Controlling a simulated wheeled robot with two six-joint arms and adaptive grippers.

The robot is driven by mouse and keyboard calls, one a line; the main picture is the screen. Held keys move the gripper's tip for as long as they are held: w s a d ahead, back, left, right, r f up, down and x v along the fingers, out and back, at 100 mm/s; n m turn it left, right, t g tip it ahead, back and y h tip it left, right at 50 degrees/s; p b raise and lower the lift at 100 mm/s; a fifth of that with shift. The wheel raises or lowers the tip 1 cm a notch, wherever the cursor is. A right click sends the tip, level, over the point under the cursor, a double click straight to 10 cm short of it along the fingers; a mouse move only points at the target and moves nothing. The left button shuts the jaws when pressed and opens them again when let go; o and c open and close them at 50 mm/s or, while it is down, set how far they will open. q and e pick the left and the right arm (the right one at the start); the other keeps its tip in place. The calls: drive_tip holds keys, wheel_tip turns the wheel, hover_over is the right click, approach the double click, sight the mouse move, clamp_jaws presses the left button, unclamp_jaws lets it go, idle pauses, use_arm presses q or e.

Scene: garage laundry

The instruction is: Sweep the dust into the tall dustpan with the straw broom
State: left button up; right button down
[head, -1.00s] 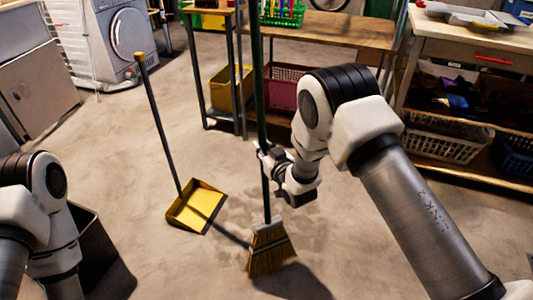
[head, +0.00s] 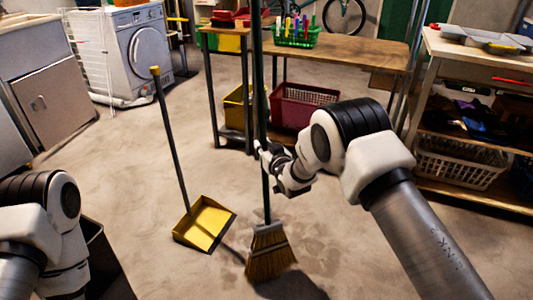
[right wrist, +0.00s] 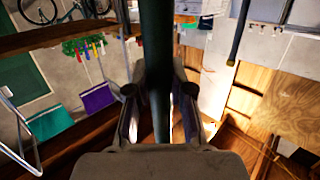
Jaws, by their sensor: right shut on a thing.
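The straw broom (head: 268,254) stands nearly upright in the head view, bristles down at the floor, with its dark green handle rising out of the top of the picture. My right gripper (head: 264,150) is shut around the handle at mid height. In the right wrist view the handle (right wrist: 156,70) runs between the two fingers (right wrist: 160,105). The tall dustpan (head: 204,224) is yellow and lies on the floor left of the bristles, apart from them, its long handle upright and leaning left. Faint darker dust patches (head: 312,238) show on the floor right of the bristles. My left gripper is out of view.
A wooden workbench (head: 345,50) stands behind, with a green basket (head: 296,38) on top and a dark red crate (head: 300,104) below. A shelf unit with a white basket (head: 462,163) is at the right. A washing machine (head: 142,48) is at the back left. Floor left of the dustpan is clear.

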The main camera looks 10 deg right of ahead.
drive_tip(key=shift+b+x, duration=0.6)
drive_tip(key=shift+x, duration=0.65)
drive_tip(key=shift+w+a, duration=0.1)
drive_tip(key=shift+w, duration=0.4)
drive_tip(key=w, duration=0.1)
drive_tip(key=w+b, duration=0.2)
drive_tip(key=shift+a+r, duration=0.2)
drive_tip(key=shift+a, duration=0.05)
drive_tip(key=shift+s, duration=0.1)
drive_tip(key=shift+s+d+r+p, duration=0.1)
drive_tip(key=shift+s+r+p, duration=0.2)
drive_tip(key=shift+r+p, duration=0.55)
drive_tip(key=shift+s+d+r+p, duration=0.1)
drive_tip(key=shift+s+r+p, duration=0.25)
drive_tip(key=shift+r+p, duration=0.4)
drive_tip(key=shift+s+r+p, duration=0.3)
drive_tip(key=shift+r+p, duration=0.45)
drive_tip(key=shift+r, duration=0.15)
